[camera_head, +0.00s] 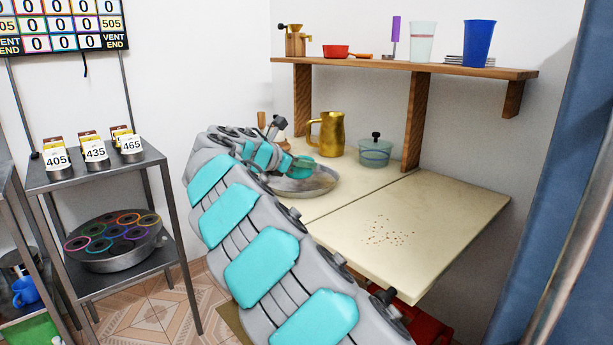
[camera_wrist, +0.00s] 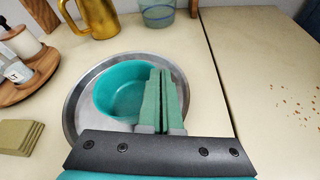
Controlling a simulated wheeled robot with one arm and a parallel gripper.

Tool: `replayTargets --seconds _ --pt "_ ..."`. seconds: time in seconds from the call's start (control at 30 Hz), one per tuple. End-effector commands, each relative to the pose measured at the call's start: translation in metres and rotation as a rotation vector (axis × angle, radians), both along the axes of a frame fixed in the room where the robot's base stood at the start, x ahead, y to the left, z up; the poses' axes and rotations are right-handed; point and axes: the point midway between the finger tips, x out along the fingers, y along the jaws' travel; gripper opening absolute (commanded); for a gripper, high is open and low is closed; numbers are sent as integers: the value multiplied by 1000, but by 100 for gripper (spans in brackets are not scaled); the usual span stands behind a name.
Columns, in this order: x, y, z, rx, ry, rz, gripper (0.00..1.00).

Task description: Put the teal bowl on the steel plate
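The teal bowl (camera_wrist: 118,92) is within the outline of the round steel plate (camera_wrist: 80,92) in the wrist view. I cannot tell whether its base touches the plate. In the head view the bowl (camera_head: 303,168) shows partly behind my gripper, over the plate (camera_head: 322,187) on the cream table. My gripper (camera_wrist: 162,72) has its two green fingers close together at the bowl's right wall, and they appear to pinch it. The fingers hide part of that wall.
A gold pitcher (camera_wrist: 94,18) and a clear teal-tinted pot (camera_head: 375,153) stand behind the plate. A wooden stand (camera_wrist: 32,78) and a stack of olive squares (camera_wrist: 20,137) are at the left. A wall shelf (camera_head: 440,68) hangs above. Crumbs (camera_head: 388,232) lie on the right table section.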

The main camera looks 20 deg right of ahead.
Motion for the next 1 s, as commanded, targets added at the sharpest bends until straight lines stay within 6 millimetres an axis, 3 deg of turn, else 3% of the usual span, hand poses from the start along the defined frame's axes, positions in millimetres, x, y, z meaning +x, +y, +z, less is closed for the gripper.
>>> replayTargets --seconds 0.33,0.67,0.93,1.0 --pt "0 0 -34 -1 2 0 0" --pt "0 1 -37 0 1 1 0" --pt "1 0 -38 1 0 1 28" --pt "1 0 -38 1 0 1 31"
